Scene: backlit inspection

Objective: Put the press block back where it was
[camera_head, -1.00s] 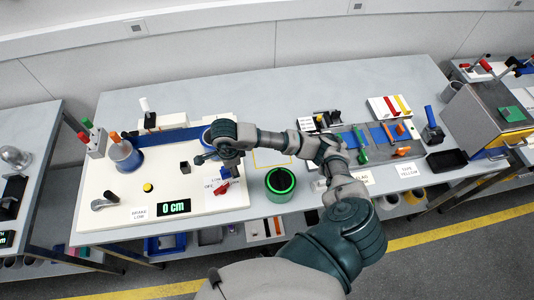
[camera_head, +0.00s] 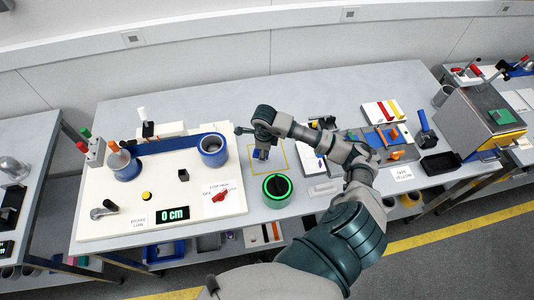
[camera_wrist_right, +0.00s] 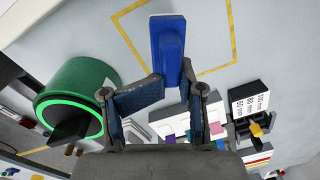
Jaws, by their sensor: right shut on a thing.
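The blue press block (camera_wrist_right: 168,45) is held by my right gripper (camera_wrist_right: 170,86), whose fingers close on its near end in the right wrist view. Whether the block touches the table I cannot tell. The yellow outline also shows beside the block in the wrist view (camera_wrist_right: 233,40). My left gripper is not in view.
A green-ringed round device with a black knob (camera_head: 277,187) stands just in front of the outline. A white board (camera_head: 100,205) with a blue-rimmed cup (camera_head: 212,150) and a 0 cm display (camera_head: 172,214) lies left. Tools and trays lie right. The table behind is clear.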

